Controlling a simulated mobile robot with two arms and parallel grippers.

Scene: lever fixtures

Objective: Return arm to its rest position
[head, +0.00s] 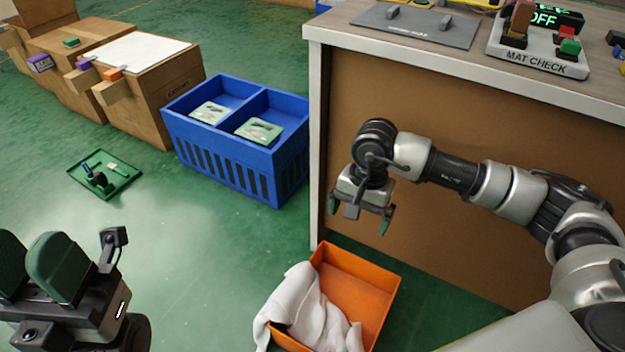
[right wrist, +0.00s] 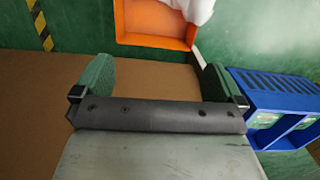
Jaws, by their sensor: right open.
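My right arm (head: 515,192) reaches in from the right, in front of the workbench's brown side panel. Its gripper (head: 358,216) hangs below the tabletop, fingers pointing down, above and clear of the orange bin. In the right wrist view its two green fingers (right wrist: 156,82) are wide apart with nothing between them. My left gripper (head: 27,258) is at the lower left, green fingers pointing up and partly cut off by the frame edge; its opening is unclear. A MAT CHECK fixture (head: 540,60) with small levers and a display reading OFF sits on the bench, away from both grippers.
The workbench (head: 465,68) has a light edge and bears a grey plate (head: 418,25). Below is an orange bin (head: 383,313) with white cloth (head: 300,308). A blue two-compartment crate (head: 240,178), cardboard boxes (head: 165,100) and a green tray (head: 122,183) stand left. Green floor between is clear.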

